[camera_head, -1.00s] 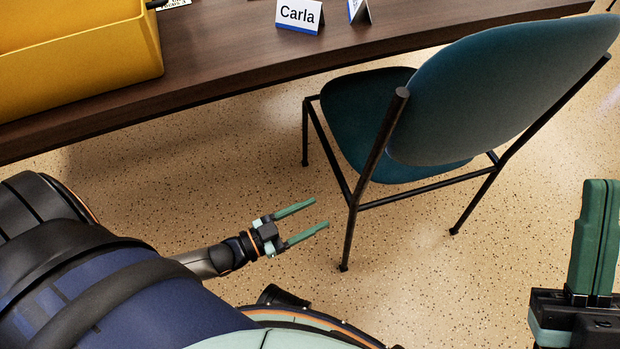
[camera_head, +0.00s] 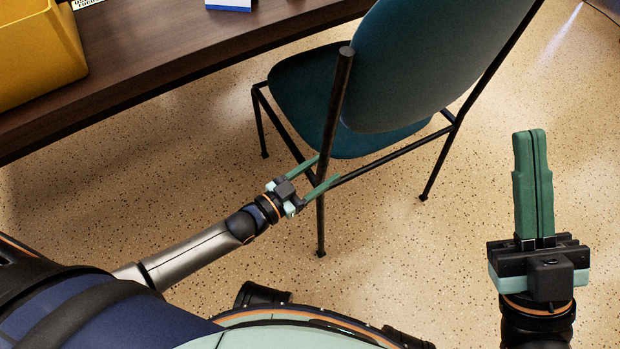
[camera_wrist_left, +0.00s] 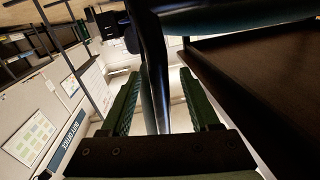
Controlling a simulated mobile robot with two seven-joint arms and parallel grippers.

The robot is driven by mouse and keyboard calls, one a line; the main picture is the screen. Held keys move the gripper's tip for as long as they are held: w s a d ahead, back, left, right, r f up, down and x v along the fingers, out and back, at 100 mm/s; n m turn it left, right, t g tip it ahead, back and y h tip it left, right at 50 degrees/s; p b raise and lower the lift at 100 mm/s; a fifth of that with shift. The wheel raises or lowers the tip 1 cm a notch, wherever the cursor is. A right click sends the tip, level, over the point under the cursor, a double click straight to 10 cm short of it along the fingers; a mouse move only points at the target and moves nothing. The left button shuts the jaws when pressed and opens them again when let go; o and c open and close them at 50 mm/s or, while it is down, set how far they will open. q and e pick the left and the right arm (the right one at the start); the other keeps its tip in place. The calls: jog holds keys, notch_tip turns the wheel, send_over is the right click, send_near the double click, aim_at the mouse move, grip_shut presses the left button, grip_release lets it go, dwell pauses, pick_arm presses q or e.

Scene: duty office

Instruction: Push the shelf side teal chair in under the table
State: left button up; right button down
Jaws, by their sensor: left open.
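The teal chair (camera_head: 420,70) stands on the floor beside the dark wooden table (camera_head: 170,70). Its seat front is near the table edge and its backrest faces away to the right. My left gripper (camera_head: 320,175) is open, with its green fingers on either side of a black rear leg of the chair. In the left wrist view the dark leg (camera_wrist_left: 155,70) runs between the two fingers (camera_wrist_left: 160,105); I cannot tell whether they touch it. My right gripper (camera_head: 533,185) is shut and empty at the right, its green fingers together and pointing up, apart from the chair.
A yellow bin (camera_head: 38,55) stands on the table at the left. A white and blue name card (camera_head: 228,4) is at the top edge. The speckled floor (camera_head: 400,260) between chair and my base is clear.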

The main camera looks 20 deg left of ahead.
pick_arm(q)
jog(key=shift+c, duration=0.4)
grip_shut()
dwell(1.1)
